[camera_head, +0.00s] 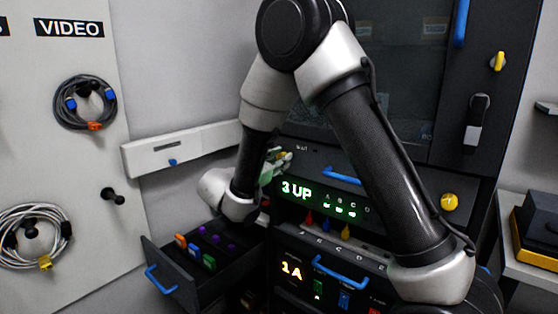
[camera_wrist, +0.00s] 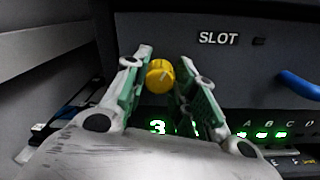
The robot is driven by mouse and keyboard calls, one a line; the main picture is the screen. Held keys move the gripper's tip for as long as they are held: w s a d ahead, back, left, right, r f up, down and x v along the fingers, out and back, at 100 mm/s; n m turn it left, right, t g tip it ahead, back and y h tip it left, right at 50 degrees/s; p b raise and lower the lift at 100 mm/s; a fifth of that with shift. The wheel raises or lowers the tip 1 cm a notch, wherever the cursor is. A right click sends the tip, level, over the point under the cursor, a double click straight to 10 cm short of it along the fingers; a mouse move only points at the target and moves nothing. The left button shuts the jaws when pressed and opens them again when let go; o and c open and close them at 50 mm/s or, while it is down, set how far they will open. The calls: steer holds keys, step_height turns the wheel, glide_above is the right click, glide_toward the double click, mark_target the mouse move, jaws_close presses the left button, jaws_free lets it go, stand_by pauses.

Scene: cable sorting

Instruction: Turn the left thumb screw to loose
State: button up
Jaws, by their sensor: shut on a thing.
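The left thumb screw (camera_wrist: 160,77) is a round yellow knob on the dark front panel marked SLOT, in the wrist view. My gripper (camera_wrist: 163,64) has one green-padded finger on each side of it and is shut on it. The right thumb screw (camera_head: 449,201) is a yellow knob at the panel's right end.
A blue handle (camera_head: 342,175) sits on the panel, above a green display (camera_head: 297,190) reading 3 UP. An open drawer (camera_head: 165,275) with coloured plugs stands out at lower left. Cables (camera_head: 86,102) hang on the left wall. A white rail (camera_head: 180,147) runs left of my gripper.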

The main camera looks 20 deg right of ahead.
steer(key=m, duration=1.2)
steer(key=shift+f+m, duration=0.15)
steer(key=shift+m, duration=0.25)
stand_by(0.3)
steer(key=o, duration=1)
steer(key=shift+o, duration=0.2)
steer(key=shift+s+a, duration=0.1)
steer(key=v, duration=1.1)
steer(key=shift+a, duration=0.4)
steer(key=shift+s+f, duration=0.1)
steer(key=shift+f, duration=0.05)
